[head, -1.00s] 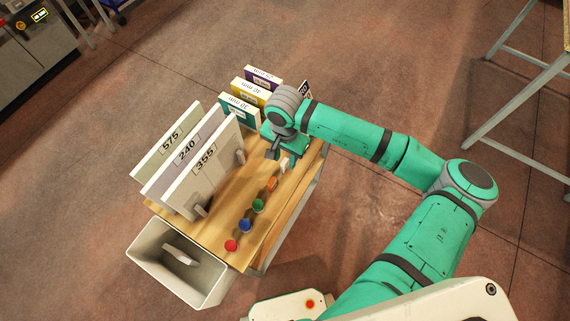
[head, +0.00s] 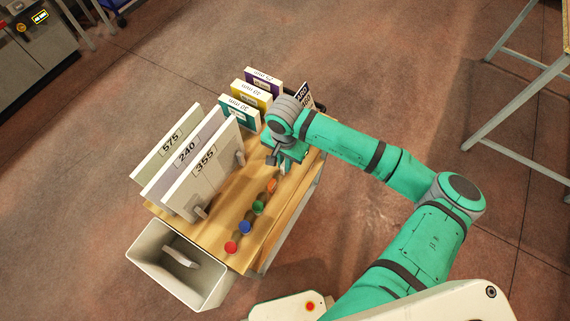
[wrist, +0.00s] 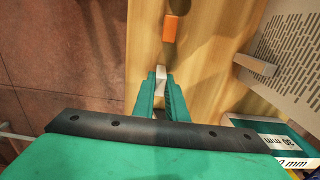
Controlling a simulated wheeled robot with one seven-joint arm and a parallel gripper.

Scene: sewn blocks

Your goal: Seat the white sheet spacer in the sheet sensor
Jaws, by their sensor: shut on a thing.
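My gripper (wrist: 161,86) is shut on a small white piece, the white sheet spacer (wrist: 161,73), in the wrist view. Its white tip shows between and just beyond the green fingers; the rest is hidden. In the head view my gripper (head: 284,166) is low over the wooden cart top, at the far end of a row of coloured pieces, and mostly hides the spacer. I cannot tell whether the spacer still touches the wood. I cannot pick out the sheet sensor with certainty in either view.
Orange (head: 271,186), green (head: 258,207), blue (head: 245,227) and red (head: 231,247) pieces line the cart top (head: 222,222). Upright panels marked 575, 240 and 355 (head: 205,172) stand left. Labelled boxes (head: 240,112) stand behind. An open bin (head: 150,262) is at the near end.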

